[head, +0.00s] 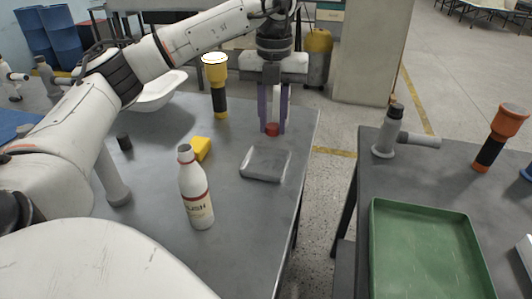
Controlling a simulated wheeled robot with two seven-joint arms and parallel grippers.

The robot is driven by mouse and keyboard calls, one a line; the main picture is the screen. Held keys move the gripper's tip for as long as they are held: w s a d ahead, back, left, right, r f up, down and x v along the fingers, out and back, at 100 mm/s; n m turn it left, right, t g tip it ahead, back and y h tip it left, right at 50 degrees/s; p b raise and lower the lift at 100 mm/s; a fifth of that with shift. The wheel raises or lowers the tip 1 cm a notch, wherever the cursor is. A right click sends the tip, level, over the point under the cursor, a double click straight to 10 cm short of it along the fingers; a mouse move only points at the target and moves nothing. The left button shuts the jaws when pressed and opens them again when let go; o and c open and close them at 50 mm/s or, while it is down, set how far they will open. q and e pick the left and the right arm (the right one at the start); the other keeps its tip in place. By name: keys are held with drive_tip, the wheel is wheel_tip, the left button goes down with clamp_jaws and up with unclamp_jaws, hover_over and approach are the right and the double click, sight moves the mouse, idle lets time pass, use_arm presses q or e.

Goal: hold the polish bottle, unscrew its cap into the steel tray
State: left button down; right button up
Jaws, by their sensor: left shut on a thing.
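The polish bottle (196,195) is white with red bands and stands upright on the grey table. Its neck is bare and greyish at the top, with no cap on it, and no gripper touches it. My left gripper (272,127) points down beyond the steel tray, its purple fingers shut on the red cap (272,130). The cap shows between the fingertips, just past the tray's far edge in the picture; its height above the table is hard to tell. The steel tray (265,163) is small, shallow and looks empty. My right gripper is out of view.
A yellow block (202,148) lies behind the bottle. A yellow-and-black tool (217,90) stands left of my left gripper. A second table right, across a gap, bears a green tray (428,250).

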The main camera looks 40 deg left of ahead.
sight(266, 165)
use_arm(q)
drive_tip(key=shift+s+a+n, duration=0.15)
drive_tip(key=shift+a+n, duration=0.5)
drive_tip(key=shift+n, duration=0.95)
drive_tip(key=f, duration=1)
drive_tip(key=shift+s+a+b, duration=0.1)
drive_tip(key=shift+a+b, duration=0.1)
drive_tip(key=shift+b, duration=0.2)
drive_tip(key=shift+f, duration=0.1)
drive_tip(key=c, duration=1.5)
unclamp_jaws()
wheel_tip(266, 165, up, 12)
drive_tip(key=shift+r+p, duration=0.15)
drive_tip(key=shift+p, duration=0.5)
